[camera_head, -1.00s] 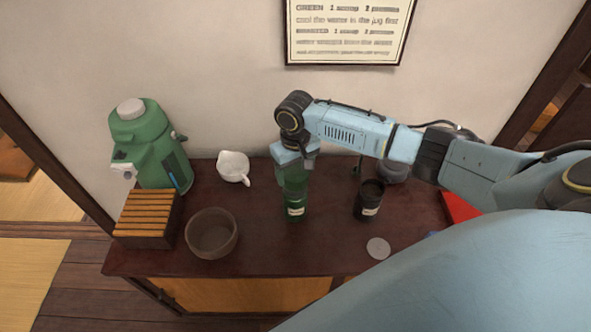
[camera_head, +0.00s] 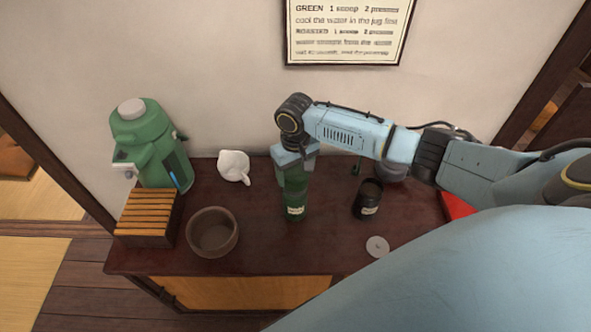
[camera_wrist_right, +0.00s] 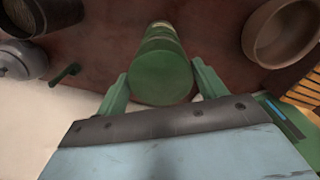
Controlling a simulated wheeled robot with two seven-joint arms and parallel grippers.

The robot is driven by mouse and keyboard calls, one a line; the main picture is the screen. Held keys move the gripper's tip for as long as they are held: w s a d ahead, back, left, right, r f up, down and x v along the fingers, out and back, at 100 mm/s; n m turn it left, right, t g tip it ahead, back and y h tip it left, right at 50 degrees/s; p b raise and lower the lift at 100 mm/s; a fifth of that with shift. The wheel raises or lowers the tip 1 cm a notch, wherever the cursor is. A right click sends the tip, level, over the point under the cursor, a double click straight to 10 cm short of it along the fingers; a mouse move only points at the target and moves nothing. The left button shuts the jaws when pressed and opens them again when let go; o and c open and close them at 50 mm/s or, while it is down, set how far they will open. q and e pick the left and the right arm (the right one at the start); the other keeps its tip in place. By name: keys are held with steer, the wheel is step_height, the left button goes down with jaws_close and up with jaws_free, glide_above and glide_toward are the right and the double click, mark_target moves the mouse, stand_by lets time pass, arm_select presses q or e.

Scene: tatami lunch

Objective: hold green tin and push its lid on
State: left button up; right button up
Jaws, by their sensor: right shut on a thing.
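The green tin (camera_head: 295,205) stands upright on the dark counter and bears a pale label. Its green lid (camera_wrist_right: 162,75) is at the tin's top, in line with it; whether it is fully seated I cannot tell. My right gripper (camera_head: 295,168) reaches down from above, and its fingers (camera_wrist_right: 160,82) are shut on the lid from both sides. The tin's body also shows beyond the lid in the right wrist view (camera_wrist_right: 160,36). My left gripper is in neither view.
A dark tin (camera_head: 368,198) stands right of the green tin, with a grey disc (camera_head: 377,247) in front. A brown bowl (camera_head: 212,248), white jug (camera_head: 234,167), slatted wooden box (camera_head: 148,217) and green dispenser (camera_head: 150,140) are at left. The counter's front middle is clear.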

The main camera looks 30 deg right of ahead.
steer(key=shift+f+p, duration=0.1)
steer(key=shift+p, duration=0.3)
steer(key=shift+f, duration=0.65)
stand_by(0.8)
steer(key=shift+f, duration=0.35)
stand_by(0.5)
steer(key=shift+f, duration=0.7)
stand_by(1.1)
steer(key=o, duration=0.9)
steer(key=shift+o, duration=0.6)
steer(key=shift+r, duration=0.15)
